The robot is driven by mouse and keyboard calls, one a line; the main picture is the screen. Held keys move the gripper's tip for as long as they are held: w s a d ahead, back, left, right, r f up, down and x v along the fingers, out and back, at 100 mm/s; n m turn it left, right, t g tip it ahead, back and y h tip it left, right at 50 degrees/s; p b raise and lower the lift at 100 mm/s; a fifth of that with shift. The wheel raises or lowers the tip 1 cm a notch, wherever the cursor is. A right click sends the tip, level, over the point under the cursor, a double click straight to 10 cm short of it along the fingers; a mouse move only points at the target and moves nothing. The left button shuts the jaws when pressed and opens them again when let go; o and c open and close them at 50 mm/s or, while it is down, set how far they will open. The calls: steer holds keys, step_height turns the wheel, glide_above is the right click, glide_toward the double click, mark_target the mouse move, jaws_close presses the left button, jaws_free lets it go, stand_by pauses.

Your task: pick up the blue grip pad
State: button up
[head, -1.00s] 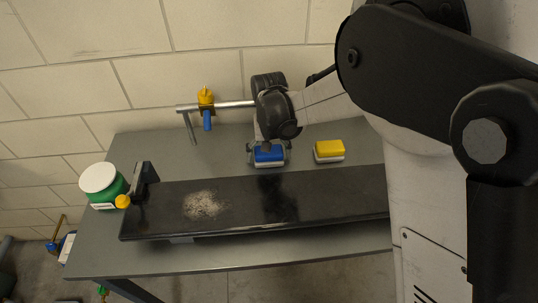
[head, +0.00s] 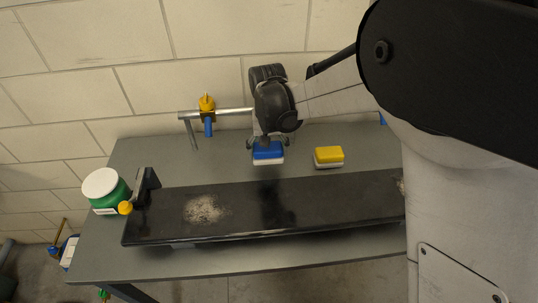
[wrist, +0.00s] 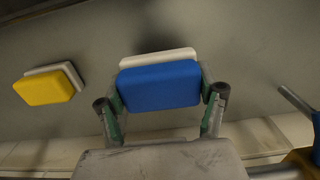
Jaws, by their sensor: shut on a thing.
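The blue grip pad (head: 268,150) has a blue top and a white underside. It is at the back of the grey table, behind the long black board. In the wrist view the blue grip pad (wrist: 160,86) sits between both fingers of my gripper (wrist: 163,104), which touch its sides. My gripper (head: 267,146) is shut on the pad from above in the head view. A dark shadow beside the pad in the wrist view suggests a small gap under it; the exact height cannot be told.
A yellow and white pad (head: 329,156) lies to the right. The black board (head: 330,203) with a pale dusty patch (head: 204,209) spans the table (head: 190,262). A green tub with white lid (head: 104,190) stands at left. A metal rail with a yellow and blue fitting (head: 207,107) is behind.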

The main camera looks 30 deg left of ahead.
steer(key=s+a+r, duration=0.1)
steer(key=s+r, duration=0.2)
steer(key=s, duration=0.2)
steer(key=s+a+r+p, duration=0.1)
steer(key=s+r, duration=0.2)
steer(key=s, duration=0.3)
steer(key=shift+a+r, duration=0.15)
steer(key=shift+a, duration=0.05)
